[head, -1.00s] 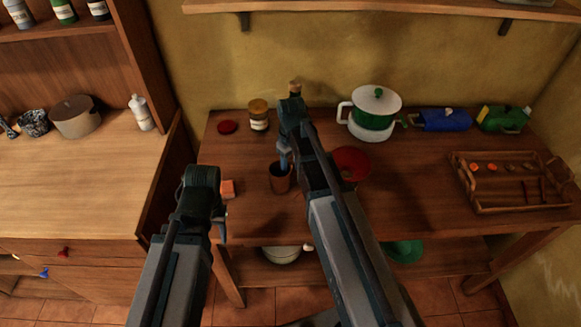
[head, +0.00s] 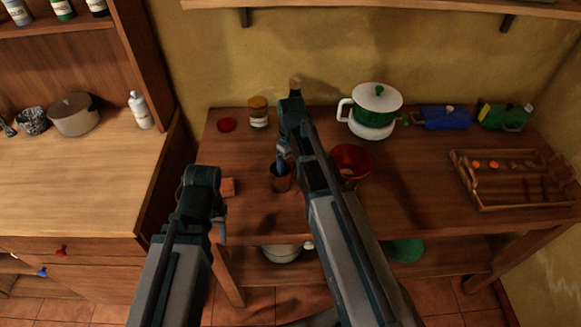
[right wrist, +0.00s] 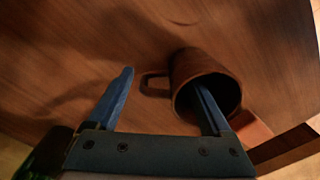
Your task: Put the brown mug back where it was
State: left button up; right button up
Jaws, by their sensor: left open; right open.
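The brown mug (head: 281,184) stands upright on the wooden table, left of its middle and close to the front edge. It also shows in the right wrist view (right wrist: 200,72), with its handle to the left. My right gripper (head: 283,160) is open at the mug. In the right wrist view, one finger of this gripper (right wrist: 165,95) reaches into the mug's mouth and the other is outside, beyond the handle side. My left gripper (head: 218,222) is open and empty in front of the table's left edge, apart from the mug.
An orange block (head: 228,187) lies just left of the mug. A red bowl (head: 352,158) is to its right, partly behind my right arm. A jar (head: 258,113) and a red lid (head: 227,125) stand behind. A tray (head: 510,205) is at the far right.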

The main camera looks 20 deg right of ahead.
notch_tip(320, 180, up, 14)
jog(key=p, duration=1.3)
jog(key=shift+p, duration=0.4)
jog(key=shift+w+d+f, duration=0.1)
jog(key=shift+f, duration=0.05)
jog(key=s+a+f+m+h+b, duration=0.1)
jog(key=s+a+f+b, duration=0.3)
jog(key=s+a, duration=1)
jog(key=s, duration=0.2)
jog(key=shift+s+a, duration=0.35)
